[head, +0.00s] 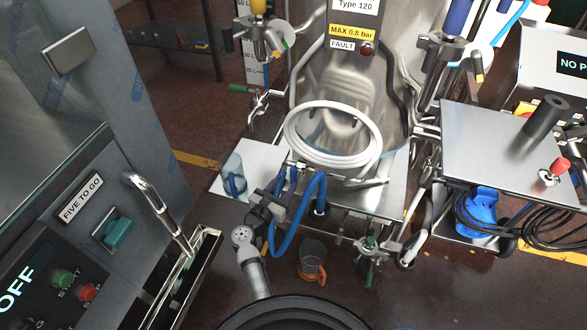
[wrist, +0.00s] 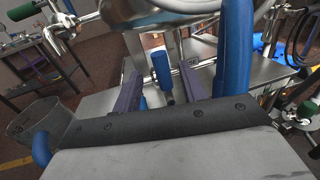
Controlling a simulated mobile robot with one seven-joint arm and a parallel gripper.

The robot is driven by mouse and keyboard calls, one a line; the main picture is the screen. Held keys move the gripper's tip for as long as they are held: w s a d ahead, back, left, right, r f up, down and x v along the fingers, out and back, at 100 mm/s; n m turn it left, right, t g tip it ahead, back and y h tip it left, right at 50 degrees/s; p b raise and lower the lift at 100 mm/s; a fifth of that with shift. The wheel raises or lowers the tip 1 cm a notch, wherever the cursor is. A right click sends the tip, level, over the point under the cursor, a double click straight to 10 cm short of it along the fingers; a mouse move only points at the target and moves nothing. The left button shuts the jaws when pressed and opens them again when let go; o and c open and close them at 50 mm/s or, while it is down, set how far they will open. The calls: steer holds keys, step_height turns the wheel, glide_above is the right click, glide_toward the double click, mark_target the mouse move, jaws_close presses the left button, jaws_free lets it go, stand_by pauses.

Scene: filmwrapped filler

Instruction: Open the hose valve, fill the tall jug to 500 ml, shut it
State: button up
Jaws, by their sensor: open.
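A clear jug with a blue handle (head: 233,178) stands upright on the steel shelf left of the filler. It also shows at the left of the wrist view (wrist: 38,124); I see no clear liquid level in it. My gripper (wrist: 160,74) is open, its two purple fingers apart. A blue lever grip (wrist: 162,66), apparently the hose valve's, shows between or just beyond the fingertips; I cannot tell whether it touches them. A blue hose (head: 318,192) loops down right of my gripper. In the head view my wrist hides part of the valve area.
A clear jug with an orange handle (head: 312,266) stands low below the filler. A coiled white hose (head: 335,138) hangs at the filler's front. The steel shelf (head: 218,189) holds the blue-handled jug. A side table (head: 490,150) and dark cables are at right; a cabinet with a bar handle is at left.

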mark_target(292, 174)
steer(key=x, duration=0.6)
steer(key=shift+w+d+p, duration=0.2)
steer(key=shift+w+p, duration=0.1)
steer(key=shift+p, duration=0.05)
jaws_close()
